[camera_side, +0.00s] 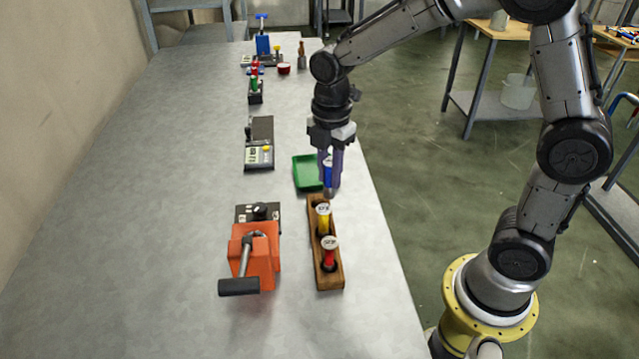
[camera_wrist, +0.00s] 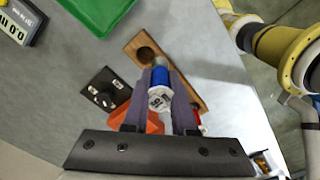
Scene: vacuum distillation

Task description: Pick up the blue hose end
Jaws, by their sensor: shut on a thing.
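The blue hose end (camera_side: 328,172) is held between the two purple fingers of my gripper (camera_side: 330,178). It hangs upright with its metal tip down, near the far end of the wooden rack (camera_side: 315,268). In the wrist view the blue hose end (camera_wrist: 161,78), with a white labelled cap, sits between the fingers of my gripper (camera_wrist: 161,74). An empty round hole shows in the wooden rack (camera_wrist: 168,58) close by its tip, which appears clear of the hole. The exact height of the tip above the rack is hard to tell.
A yellow hose end (camera_side: 323,220) and a red hose end (camera_side: 329,253) stand in the rack. A green tray (camera_side: 306,173) lies just behind it. An orange clamp-like device (camera_side: 262,255) stands to the left. The table's right edge is close to the rack.

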